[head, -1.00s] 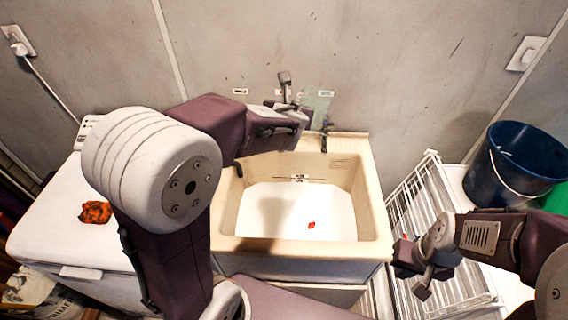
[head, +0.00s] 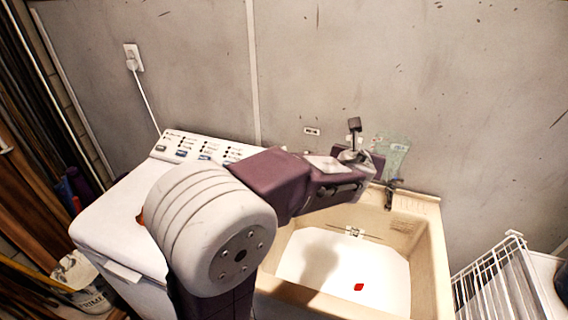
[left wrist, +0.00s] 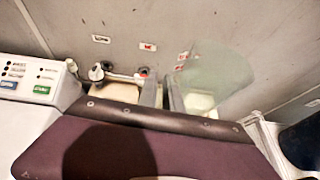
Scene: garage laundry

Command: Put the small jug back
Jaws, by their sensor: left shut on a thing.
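The small jug looks to be the pale green translucent vessel (head: 393,157) just right of my left gripper (head: 362,158) in the head view. My left gripper is shut on it and holds it above the back of the sink, near the wall. In the left wrist view the jug (left wrist: 218,75) stands out to the right of the fingers (left wrist: 162,95). Its lower part is partly hidden by my gripper. My right gripper is out of view.
The cream sink (head: 436,270) has a dark tap (head: 392,192) at its back and a small red thing (head: 358,287) inside. A white washing machine (head: 110,225) stands left. A white wire rack (head: 495,280) stands right. The wall is close behind.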

